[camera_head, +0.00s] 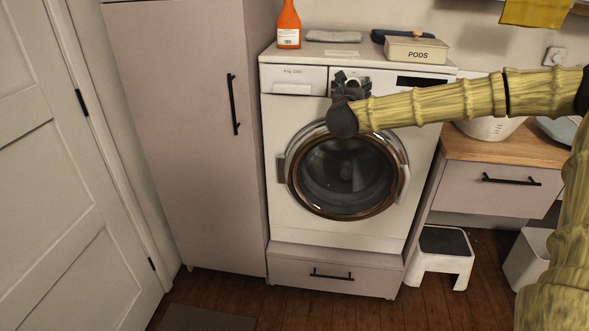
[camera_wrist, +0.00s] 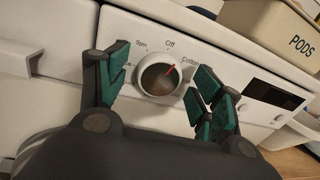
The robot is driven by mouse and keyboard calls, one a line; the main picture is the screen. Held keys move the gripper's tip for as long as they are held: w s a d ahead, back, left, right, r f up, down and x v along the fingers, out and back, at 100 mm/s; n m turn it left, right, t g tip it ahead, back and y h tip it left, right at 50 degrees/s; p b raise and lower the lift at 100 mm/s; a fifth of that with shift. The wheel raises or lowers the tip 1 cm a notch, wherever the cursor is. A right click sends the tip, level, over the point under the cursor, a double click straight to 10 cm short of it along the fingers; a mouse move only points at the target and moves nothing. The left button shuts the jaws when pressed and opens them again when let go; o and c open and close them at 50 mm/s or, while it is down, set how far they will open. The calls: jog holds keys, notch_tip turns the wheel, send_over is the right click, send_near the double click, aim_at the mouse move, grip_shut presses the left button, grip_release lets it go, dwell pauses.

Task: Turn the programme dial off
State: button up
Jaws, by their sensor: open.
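The programme dial (camera_wrist: 158,80) is a round knob with a white rim and a brownish face on the washing machine's panel (camera_wrist: 225,65). My gripper (camera_wrist: 159,72) is open, with green-padded fingers on the left and right of the dial. I cannot tell whether either finger touches it. In the head view, my gripper (camera_head: 348,82) is in front of the panel of the washing machine (camera_head: 285,215) and hides the dial.
A PODS box (camera_head: 417,50), an orange bottle (camera_head: 289,25) and a grey cloth (camera_head: 333,36) stand on top of the machine. A dark display (camera_wrist: 272,93) is right of the dial. A tall cabinet (camera_head: 185,130) stands left, and a step stool (camera_head: 443,255) right.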

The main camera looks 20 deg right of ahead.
jog(key=m+p, duration=0.1)
jog(key=m, duration=0.1)
jog(key=shift+r+m, duration=0.15)
jog(key=shift+m, duration=0.15)
jog(key=shift+s+m+p, duration=0.1)
jog(key=shift+m+p, duration=0.2)
jog(key=b+v, duration=0.2)
jog(key=v, duration=0.9)
jog(key=a+f+n+y+p, duration=0.5)
jog(key=a+f+n+y, duration=0.2)
jog(key=a+f+n, duration=0.9)
jog(key=shift+s+f+n+g+y, duration=0.3)
jog(key=shift+s+f+n+y, duration=0.15)
jog(key=shift+f, duration=0.65)
jog(key=shift+d+r, duration=0.1)
